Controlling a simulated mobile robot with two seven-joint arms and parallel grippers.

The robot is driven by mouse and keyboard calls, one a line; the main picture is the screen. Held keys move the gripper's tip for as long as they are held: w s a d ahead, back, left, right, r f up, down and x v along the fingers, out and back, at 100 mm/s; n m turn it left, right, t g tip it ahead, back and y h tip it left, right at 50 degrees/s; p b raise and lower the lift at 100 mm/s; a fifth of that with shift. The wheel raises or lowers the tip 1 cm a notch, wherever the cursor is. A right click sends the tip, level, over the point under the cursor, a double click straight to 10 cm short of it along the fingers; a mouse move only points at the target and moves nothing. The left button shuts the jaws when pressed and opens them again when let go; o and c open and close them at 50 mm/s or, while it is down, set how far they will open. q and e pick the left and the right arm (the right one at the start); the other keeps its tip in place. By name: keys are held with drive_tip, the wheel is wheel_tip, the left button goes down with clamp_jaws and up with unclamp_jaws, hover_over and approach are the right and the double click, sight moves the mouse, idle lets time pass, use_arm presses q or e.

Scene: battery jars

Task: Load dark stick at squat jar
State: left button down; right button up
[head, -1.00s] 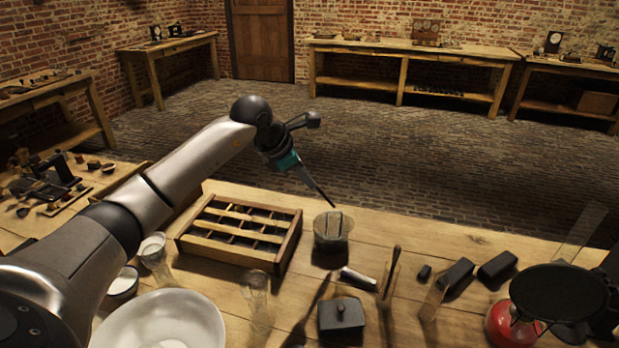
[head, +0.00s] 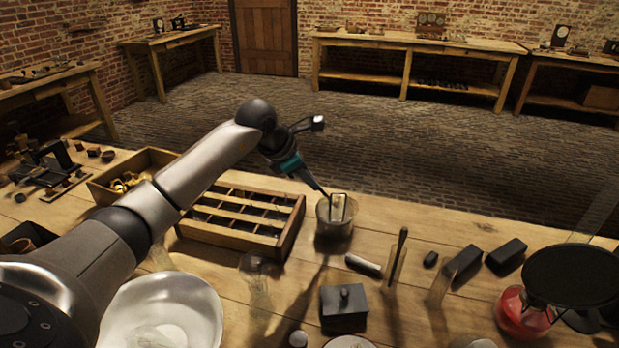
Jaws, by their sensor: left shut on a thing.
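The squat jar (head: 334,230) is a short, wide, translucent vessel standing upright on the bench, right of the wooden compartment tray. A pale upright rectangular frame or plate (head: 339,207) shows in its mouth. My left gripper (head: 306,171) comes in from the left above the jar. It is shut on a thin dark stick (head: 323,191), which slants down to the right. The stick's lower end is at the jar's mouth, by the left side of the pale plate. I cannot tell how far inside it reaches. My right gripper is not in view.
The compartment tray (head: 286,246) stands close left of the jar. A pale cylinder (head: 363,265), a lidded dark box (head: 344,307), dark blocks (head: 463,262) and a red burner (head: 523,312) lie nearer or to the right. A white bowl (head: 162,311) stands front left.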

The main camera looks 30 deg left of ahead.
use_arm(q)
drive_tip(key=shift+f+b, duration=0.45)
drive_tip(key=shift+f, duration=0.2)
idle(1.2)
drive_tip(key=shift+r, duration=0.1)
drive_tip(key=shift+r+p, duration=2.7)
drive_tip(key=shift+r, duration=0.8)
